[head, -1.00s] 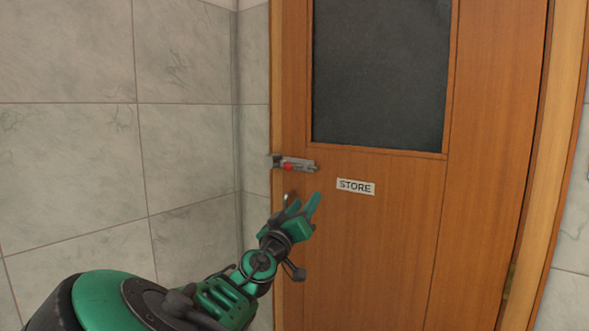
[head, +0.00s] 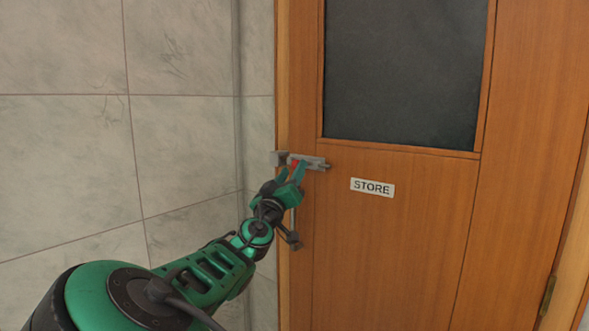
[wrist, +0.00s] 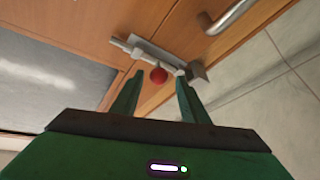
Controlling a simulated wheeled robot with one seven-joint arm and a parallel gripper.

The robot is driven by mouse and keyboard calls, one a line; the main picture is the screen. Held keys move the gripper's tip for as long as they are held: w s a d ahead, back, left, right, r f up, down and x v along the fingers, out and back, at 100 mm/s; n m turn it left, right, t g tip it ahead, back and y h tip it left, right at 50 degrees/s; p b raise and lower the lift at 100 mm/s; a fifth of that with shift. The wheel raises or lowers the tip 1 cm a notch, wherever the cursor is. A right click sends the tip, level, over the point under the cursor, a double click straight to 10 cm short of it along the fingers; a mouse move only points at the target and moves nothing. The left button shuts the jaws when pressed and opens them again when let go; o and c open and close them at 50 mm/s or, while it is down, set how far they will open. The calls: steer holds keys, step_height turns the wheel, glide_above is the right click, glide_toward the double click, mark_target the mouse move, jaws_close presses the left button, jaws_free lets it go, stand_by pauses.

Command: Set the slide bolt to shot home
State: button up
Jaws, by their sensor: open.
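The slide bolt (head: 312,162) is a grey metal bolt with a red knob (head: 295,164), mounted at the left edge of the wooden door (head: 400,235). In the wrist view the bolt (wrist: 158,53) lies across the picture and its red knob (wrist: 158,75) shows between the two fingers, beyond their tips. A grey keeper block (wrist: 196,72) sits at the bolt's frame-side end. My gripper (head: 290,174) is open, with its green fingertips at the bolt in the head view. In the wrist view my gripper (wrist: 158,82) holds nothing. Whether the fingers touch the knob I cannot tell.
A metal door handle (wrist: 232,15) is close to the bolt. A STORE sign (head: 372,188) and a dark window panel (head: 402,75) are on the door. A tiled wall (head: 185,150) stands to the left of the frame.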

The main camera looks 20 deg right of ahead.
steer(key=shift+x, duration=2.05)
